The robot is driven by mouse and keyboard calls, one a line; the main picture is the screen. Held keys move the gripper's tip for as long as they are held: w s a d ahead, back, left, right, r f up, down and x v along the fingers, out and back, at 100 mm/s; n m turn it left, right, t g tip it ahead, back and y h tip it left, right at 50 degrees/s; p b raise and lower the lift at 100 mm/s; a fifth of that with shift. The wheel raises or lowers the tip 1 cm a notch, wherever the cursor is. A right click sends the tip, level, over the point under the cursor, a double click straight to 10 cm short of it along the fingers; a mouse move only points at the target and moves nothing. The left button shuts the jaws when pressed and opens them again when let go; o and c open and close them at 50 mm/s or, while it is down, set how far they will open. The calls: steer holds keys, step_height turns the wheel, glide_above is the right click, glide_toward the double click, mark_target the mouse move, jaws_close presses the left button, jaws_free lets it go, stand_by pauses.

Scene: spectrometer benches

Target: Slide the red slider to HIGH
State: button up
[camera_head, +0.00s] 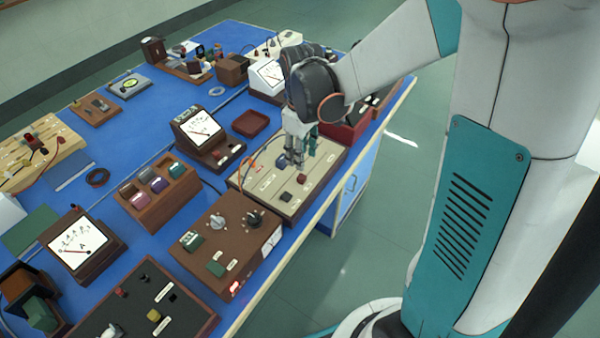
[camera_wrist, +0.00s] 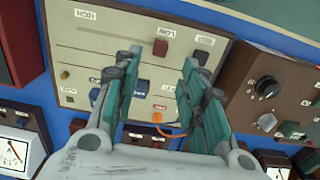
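The red slider (camera_wrist: 160,47) is a dark red knob on a beige panel (camera_wrist: 64,60), beside the upside-down LOW label (camera_wrist: 169,32) in the wrist view. The HIGH label (camera_wrist: 85,14) is at the panel's upper left there, with thin slot lines running across. In the head view the red slider (camera_head: 302,178) sits just below my gripper (camera_head: 300,158). In the wrist view my gripper (camera_wrist: 160,62) is open, its teal-padded fingers apart. The slider shows between and just beyond the fingertips; I cannot tell whether they touch it.
The panel also has a dark knob (camera_wrist: 201,58), blue parts (camera_wrist: 141,86) and an orange lead (camera_wrist: 158,118). A brown control box (camera_head: 228,238) stands close to the panel. A meter (camera_head: 203,128) and a block tray (camera_head: 158,193) are left of it. The bench edge is close on the right.

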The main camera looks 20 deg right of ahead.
mark_target(302, 176)
step_height(302, 176, down, 9)
steer(key=b, duration=0.3)
steer(key=shift+c, duration=0.3)
jaws_close()
